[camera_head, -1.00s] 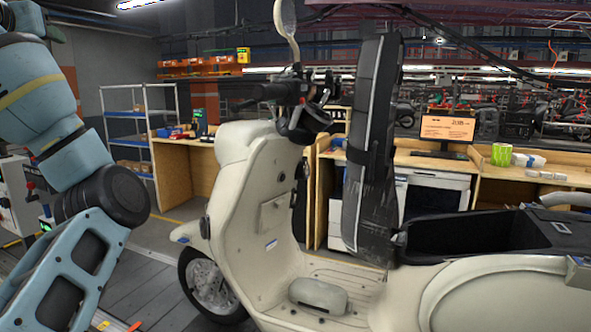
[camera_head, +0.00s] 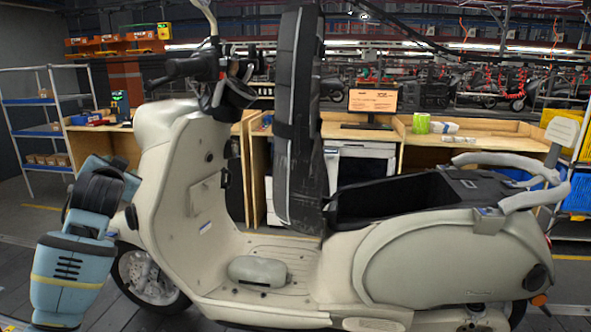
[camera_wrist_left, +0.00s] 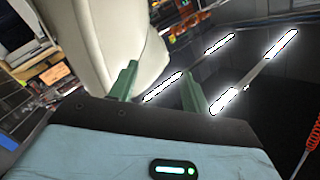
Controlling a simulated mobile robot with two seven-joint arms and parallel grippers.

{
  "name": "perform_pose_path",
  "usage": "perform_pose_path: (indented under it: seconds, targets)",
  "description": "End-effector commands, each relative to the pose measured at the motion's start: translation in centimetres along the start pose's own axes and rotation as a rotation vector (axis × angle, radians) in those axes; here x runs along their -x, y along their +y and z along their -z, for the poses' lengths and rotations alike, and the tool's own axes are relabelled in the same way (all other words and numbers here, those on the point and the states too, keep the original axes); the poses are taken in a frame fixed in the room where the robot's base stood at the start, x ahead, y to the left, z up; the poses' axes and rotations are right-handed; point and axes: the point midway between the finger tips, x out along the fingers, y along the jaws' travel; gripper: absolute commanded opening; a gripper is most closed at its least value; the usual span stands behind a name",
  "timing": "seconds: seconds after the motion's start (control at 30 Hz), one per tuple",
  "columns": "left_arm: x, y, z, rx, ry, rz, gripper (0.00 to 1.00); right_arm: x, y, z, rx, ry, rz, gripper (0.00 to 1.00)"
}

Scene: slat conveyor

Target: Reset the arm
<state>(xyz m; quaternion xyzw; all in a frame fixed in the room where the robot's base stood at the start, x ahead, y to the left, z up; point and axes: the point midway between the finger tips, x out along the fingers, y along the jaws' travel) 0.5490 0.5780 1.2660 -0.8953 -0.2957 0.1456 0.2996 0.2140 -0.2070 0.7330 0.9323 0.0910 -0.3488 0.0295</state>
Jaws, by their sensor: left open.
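My left arm (camera_head: 85,230) hangs bent at the left of the head view, in front of the scooter's front wheel. Its gripper is not seen clearly there. In the left wrist view my left gripper (camera_wrist_left: 160,76) shows two green fingers held apart with nothing between them. A cream scooter body panel (camera_wrist_left: 122,35) shows beyond the fingers; I cannot tell how far off it is. My right gripper is in neither view.
A cream scooter (camera_head: 430,255) fills the middle and right of the head view, its seat (camera_head: 298,120) raised upright. Behind it are a wooden workbench (camera_head: 465,137) with a monitor (camera_head: 372,101) and, at left, a shelf rack (camera_head: 38,130).

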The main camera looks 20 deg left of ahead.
Motion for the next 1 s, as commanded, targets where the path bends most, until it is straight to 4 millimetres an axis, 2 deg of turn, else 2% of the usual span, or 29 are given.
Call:
perform_pose_path:
  seconds: [0.03, 0.17, 0.27, 0.37, 0.5, 0.57, 0.73, 0.9, 1.0]
  targets:
    - [0.0, 2.9, -1.9, -0.041, 0.000, -0.036, 0.48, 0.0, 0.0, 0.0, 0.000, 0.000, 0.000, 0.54]
    - [0.8, 9.3, -6.5, -0.119, 0.014, -0.130, 0.48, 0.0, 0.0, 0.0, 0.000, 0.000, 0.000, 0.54]
    - [2.2, 14.1, -10.5, -0.167, 0.021, -0.212, 0.48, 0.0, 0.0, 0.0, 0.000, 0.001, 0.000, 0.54]
    - [4.3, 18.5, -14.7, -0.207, 0.026, -0.300, 0.48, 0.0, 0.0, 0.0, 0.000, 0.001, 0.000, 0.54]
    - [8.3, 24.0, -20.9, -0.245, 0.024, -0.434, 0.48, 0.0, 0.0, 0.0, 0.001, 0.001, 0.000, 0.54]
    - [10.3, 26.0, -23.5, -0.255, 0.020, -0.492, 0.48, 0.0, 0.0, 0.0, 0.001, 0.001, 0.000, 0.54]
    - [17.4, 30.6, -30.9, -0.263, -0.004, -0.661, 0.48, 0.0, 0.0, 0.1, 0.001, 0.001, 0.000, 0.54]
    - [24.7, 33.2, -36.8, -0.245, -0.040, -0.809, 0.48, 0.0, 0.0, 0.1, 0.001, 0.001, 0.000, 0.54]
    - [28.2, 33.9, -39.3, -0.228, -0.062, -0.875, 0.48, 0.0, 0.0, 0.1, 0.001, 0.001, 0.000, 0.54]
